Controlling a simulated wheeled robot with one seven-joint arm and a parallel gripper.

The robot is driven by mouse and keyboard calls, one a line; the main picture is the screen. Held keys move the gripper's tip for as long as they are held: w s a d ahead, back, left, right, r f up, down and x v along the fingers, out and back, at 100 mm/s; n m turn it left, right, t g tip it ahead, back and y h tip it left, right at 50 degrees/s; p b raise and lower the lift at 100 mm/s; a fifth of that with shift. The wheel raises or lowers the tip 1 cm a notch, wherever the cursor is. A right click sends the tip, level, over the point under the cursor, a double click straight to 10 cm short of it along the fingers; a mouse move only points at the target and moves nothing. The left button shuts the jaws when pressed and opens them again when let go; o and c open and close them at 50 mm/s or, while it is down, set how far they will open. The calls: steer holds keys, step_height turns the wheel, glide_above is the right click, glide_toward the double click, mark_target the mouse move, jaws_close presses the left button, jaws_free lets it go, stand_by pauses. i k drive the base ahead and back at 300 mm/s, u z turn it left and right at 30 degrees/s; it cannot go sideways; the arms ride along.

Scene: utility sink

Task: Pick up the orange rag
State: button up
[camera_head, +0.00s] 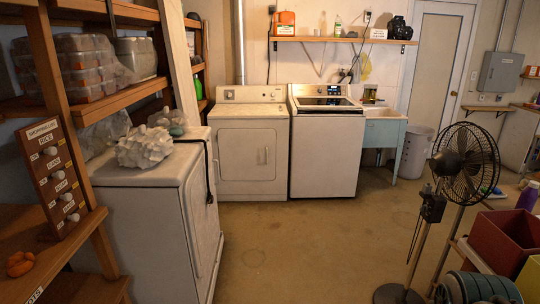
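A small crumpled orange thing (20,263), which looks like the orange rag, lies on a wooden shelf (62,240) at the lower left. It is near the left edge of the picture, in front of a wooden board with white knobs and labels (55,178). Its exact shape is too small to tell. My gripper is not in view, and nothing of my arm shows.
A white chest-like appliance (165,210) stands right of the shelf, with a pale crumpled lump (144,147) on top. A washer (325,145) and dryer (247,150) line the back wall. A standing fan (464,162) and bins (500,238) are at right. The middle floor is clear.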

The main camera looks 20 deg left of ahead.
mark_target(19, 264)
steer(key=u, duration=0.3)
steer(key=i, duration=1.6)
steer(key=u, duration=1.3)
steer(key=i, duration=0.95)
steer(key=u, duration=1.75)
steer(key=i, duration=1.15)
steer(key=u, duration=0.25)
